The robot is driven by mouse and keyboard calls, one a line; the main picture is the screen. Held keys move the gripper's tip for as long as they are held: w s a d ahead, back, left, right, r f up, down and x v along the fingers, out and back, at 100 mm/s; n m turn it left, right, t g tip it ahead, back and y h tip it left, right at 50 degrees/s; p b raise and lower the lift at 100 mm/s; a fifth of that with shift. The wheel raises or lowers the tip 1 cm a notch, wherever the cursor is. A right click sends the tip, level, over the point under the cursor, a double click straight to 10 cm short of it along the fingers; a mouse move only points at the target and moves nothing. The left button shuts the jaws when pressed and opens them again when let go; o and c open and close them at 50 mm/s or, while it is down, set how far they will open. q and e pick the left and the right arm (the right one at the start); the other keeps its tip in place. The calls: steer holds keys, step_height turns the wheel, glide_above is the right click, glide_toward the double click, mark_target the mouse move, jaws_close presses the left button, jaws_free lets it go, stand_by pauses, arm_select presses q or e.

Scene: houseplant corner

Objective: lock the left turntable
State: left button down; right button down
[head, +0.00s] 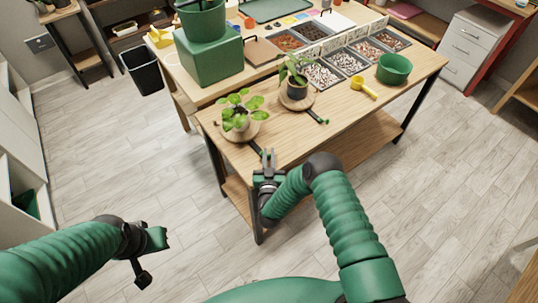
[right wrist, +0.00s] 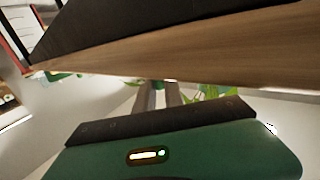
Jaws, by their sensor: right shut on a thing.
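The left turntable (head: 262,127) is a round wooden disc near the table's left front corner, bearing a pot with a broad-leaved plant (head: 238,108). Its dark lever (head: 255,147) points toward the front edge; the lever's outer end is hidden at my right gripper. My right gripper (head: 268,158) is at the table's front edge, shut on the lever's end. In the right wrist view its fingers (right wrist: 158,97) reach forward, with what they hold not clear. My left gripper (head: 154,257) hangs over the floor at lower left, away from the table; its finger gap is unclear.
The right turntable (head: 297,103) bears another plant, and its green-tipped lever (head: 318,117) points right-front. A yellow scoop (head: 364,88) and a green pot (head: 394,69) stand farther right. A large green box (head: 208,62) is behind. The table's front right is clear.

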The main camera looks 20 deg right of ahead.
steer(key=c, duration=1.4)
jaws_free()
steer(key=shift+c, duration=0.2)
steer(key=p+v, duration=0.2)
steer(key=v, duration=1.4)
steer(key=shift+s+a, duration=0.2)
steer(key=shift+s, duration=0.1)
